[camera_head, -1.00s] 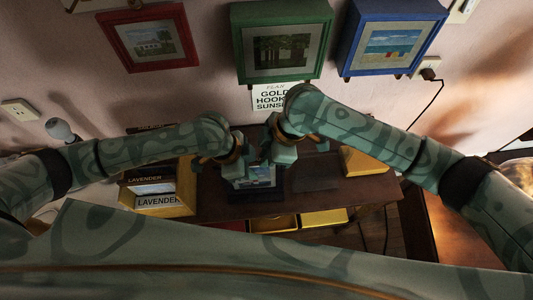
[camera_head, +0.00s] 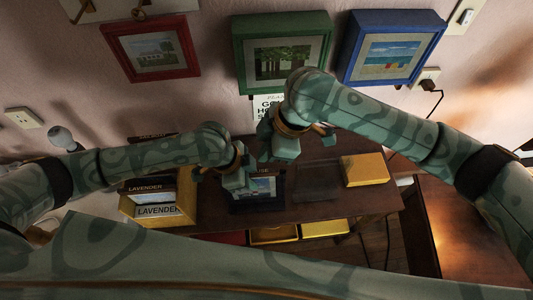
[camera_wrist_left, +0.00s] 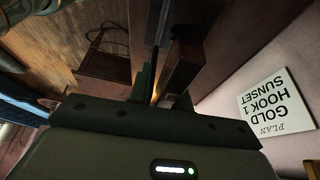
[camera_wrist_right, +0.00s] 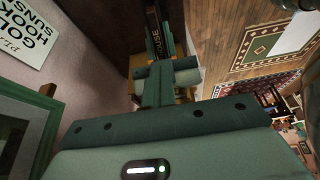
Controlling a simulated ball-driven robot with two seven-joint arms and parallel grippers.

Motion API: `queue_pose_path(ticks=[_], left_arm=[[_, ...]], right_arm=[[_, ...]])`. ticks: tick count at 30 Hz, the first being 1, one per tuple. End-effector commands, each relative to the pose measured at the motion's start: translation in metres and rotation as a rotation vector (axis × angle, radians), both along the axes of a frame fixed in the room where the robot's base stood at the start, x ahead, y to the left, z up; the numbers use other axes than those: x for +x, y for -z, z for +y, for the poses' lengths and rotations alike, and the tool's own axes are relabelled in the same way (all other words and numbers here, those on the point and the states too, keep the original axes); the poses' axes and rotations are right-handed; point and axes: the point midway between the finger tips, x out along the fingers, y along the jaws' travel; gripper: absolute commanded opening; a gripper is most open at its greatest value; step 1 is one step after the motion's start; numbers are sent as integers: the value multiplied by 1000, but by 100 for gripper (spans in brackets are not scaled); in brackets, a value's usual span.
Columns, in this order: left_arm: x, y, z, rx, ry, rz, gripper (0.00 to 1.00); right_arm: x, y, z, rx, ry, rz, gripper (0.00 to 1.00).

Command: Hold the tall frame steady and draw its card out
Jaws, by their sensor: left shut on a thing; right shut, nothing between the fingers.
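The tall dark frame (camera_head: 257,207) stands upright on the dark cabinet top, with a blue-and-white picture card (camera_head: 266,186) in it. Its top edge bears lettering ending in "OUSE", which shows in the right wrist view (camera_wrist_right: 156,38). My left gripper (camera_head: 239,186) is shut on the frame's left side; the dark frame edge also runs between its fingers in the left wrist view (camera_wrist_left: 160,45). My right gripper (camera_head: 284,157) is shut and empty, above and behind the frame's top right, apart from it. My left gripper hides part of the picture.
Red (camera_head: 194,61), green (camera_head: 240,70) and blue (camera_head: 352,65) frames hang on the wall, with a "GOLD HOOK 1 SUNSET" plan (camera_wrist_left: 277,106) below.

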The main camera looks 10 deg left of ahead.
Motion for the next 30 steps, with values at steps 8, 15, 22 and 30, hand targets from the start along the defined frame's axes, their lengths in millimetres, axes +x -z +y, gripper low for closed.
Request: queue_pose_path(ticks=[8,15,22,30], left_arm=[[-6,9,5,17,1,16,0],[-6,9,5,17,0,16,0],[-6,9,5,18,0,16,0],[-6,9,5,18,0,16,0]], right_arm=[[0,-19,0,-2,0,0,0],[0,-36,0,-3,1,0,0],[0,-52,0,-3,1,-1,0],[0,-72,0,-3,0,-1,0]])
